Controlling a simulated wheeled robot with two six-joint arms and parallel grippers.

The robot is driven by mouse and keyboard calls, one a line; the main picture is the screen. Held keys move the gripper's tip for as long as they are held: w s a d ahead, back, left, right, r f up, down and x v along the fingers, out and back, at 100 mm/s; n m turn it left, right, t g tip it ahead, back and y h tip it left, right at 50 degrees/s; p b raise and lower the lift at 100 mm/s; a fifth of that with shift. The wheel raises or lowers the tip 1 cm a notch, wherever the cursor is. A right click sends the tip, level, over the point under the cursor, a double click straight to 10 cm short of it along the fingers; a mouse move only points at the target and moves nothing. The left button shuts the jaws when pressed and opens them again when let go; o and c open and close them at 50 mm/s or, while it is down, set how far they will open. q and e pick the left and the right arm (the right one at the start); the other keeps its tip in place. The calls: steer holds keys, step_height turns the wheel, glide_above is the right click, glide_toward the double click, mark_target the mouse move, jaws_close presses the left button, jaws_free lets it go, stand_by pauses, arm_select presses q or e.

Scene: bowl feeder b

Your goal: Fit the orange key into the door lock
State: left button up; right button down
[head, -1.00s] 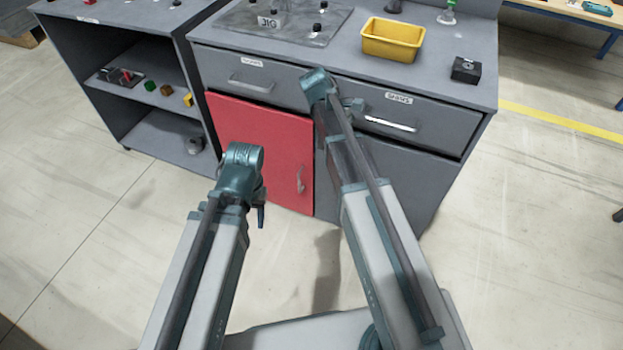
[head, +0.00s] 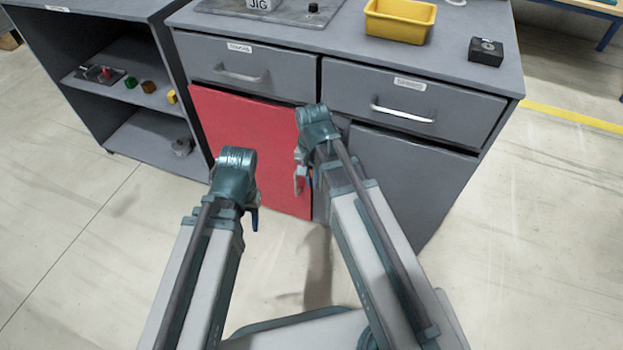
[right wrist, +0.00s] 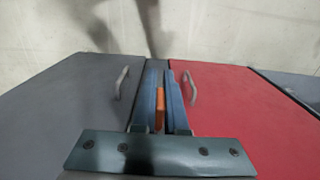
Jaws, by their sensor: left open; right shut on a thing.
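My right gripper (right wrist: 160,85) is shut on the orange key (right wrist: 159,108), which shows between its fingers in the right wrist view. In the head view the right gripper (head: 306,175) hangs in front of the cabinet, close to the red door's (head: 245,145) right edge and its handle (head: 298,184). I cannot make out the door lock in either view. Whether the key touches the cabinet cannot be told. My left gripper (head: 254,218) is open, low in front of the red door, and mostly hidden by its own wrist.
Two grey drawers (head: 420,100) with handles lie above the doors. A grey door (head: 410,180) is right of the red one. A yellow bin (head: 400,20) and a black block (head: 486,51) stand on the top. An open shelf unit (head: 110,60) is at the left.

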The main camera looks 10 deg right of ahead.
steer(key=shift+r, duration=0.1)
stand_by(0.3)
steer(key=shift+w+d, duration=0.55)
steer(key=shift+w, duration=0.25)
steer(key=shift+w+d, duration=0.5)
steer(key=shift+w, duration=0.3)
steer(key=shift+w+d, duration=0.55)
steer(key=shift+w, duration=0.25)
steer(key=shift+w+d, duration=0.8)
steer(key=shift+w, duration=0.35)
stand_by(4.1)
